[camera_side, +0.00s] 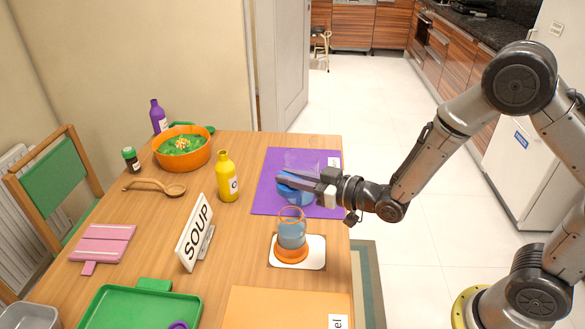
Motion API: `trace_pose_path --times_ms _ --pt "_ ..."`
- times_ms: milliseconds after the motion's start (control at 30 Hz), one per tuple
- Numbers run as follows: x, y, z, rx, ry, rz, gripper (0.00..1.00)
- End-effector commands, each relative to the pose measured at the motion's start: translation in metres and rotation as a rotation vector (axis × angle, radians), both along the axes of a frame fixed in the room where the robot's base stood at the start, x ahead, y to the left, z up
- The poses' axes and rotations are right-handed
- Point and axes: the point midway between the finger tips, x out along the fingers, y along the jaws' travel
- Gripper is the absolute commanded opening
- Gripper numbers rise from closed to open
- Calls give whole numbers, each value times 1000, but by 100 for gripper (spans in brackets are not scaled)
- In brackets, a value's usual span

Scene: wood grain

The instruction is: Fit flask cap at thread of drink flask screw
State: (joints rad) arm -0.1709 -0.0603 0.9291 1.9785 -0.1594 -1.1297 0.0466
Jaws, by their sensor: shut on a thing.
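My gripper (290,182) is shut on a round blue piece, seemingly the flask cap (296,196). The fingers cover part of the cap, which is over the purple mat (266,203); I cannot tell whether it touches the mat. The drink flask (291,236) stands upright on a white square mat (314,252), in front of the cap and apart from it. It has an orange base, a blue-grey translucent body and an orange ring at its open top.
A SOUP sign (195,232) and a yellow bottle (227,178) stand left of the flask. An orange bowl (181,157), a wooden spoon (158,187) and a purple bottle (158,117) are farther left. A green tray (140,308) and an orange board (280,307) lie in front.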

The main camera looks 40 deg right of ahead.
Motion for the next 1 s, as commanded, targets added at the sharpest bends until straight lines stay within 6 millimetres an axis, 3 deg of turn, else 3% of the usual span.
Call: trace_pose_path --times_ms 567,1000 --pt "-1 0 -10 0 -1 1 0" --pt "-1 0 -45 0 1 1 0"
